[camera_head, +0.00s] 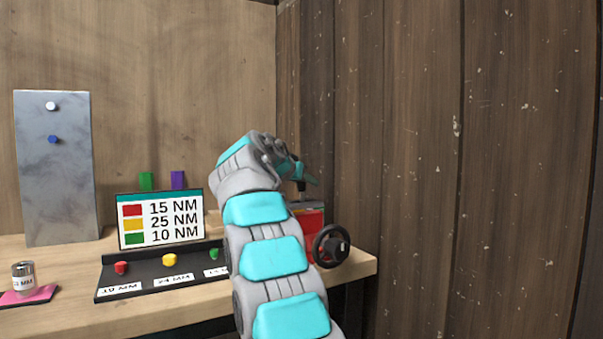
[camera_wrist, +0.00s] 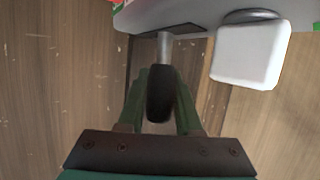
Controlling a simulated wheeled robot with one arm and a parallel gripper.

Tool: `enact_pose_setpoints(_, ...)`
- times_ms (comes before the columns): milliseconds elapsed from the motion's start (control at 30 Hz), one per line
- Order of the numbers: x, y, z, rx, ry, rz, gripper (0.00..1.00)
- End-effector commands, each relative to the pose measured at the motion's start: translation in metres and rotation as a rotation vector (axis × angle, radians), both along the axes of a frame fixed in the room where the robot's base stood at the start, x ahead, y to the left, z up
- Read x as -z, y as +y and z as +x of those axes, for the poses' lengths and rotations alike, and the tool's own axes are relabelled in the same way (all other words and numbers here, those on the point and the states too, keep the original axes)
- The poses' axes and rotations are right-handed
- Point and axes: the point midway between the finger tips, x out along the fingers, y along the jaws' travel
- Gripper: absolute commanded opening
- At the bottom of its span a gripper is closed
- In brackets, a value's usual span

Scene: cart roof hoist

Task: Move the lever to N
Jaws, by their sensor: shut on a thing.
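The lever (camera_wrist: 161,94) shows in the wrist view as a black grip on a short metal shaft. The shaft rises from a dark slot plate on a grey housing (camera_wrist: 200,14). My gripper (camera_wrist: 162,88) is shut on the black grip, with one green finger on each side. In the head view my gripper (camera_head: 308,178) is above a red machine (camera_head: 310,220) at the bench's right end, partly hidden behind my arm. No N mark or other position letter is readable, so I cannot tell the lever's position.
A white block (camera_wrist: 250,54) is close right of the lever in the wrist view. A black handwheel (camera_head: 331,246) juts from the red machine. A wooden wall (camera_head: 430,130) stands close on the right. A torque sign (camera_head: 161,220) and socket tray (camera_head: 120,291) are on the left.

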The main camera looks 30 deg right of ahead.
Motion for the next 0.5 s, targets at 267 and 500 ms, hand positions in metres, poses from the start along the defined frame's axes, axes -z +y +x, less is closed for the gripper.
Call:
enact_pose_setpoints(267,0.0001,0.0006,0.0006,-0.003,0.000,0.068,0.00)
enact_pose_setpoints(500,0.0006,0.0006,0.0003,-0.003,0.000,0.068,0.00)
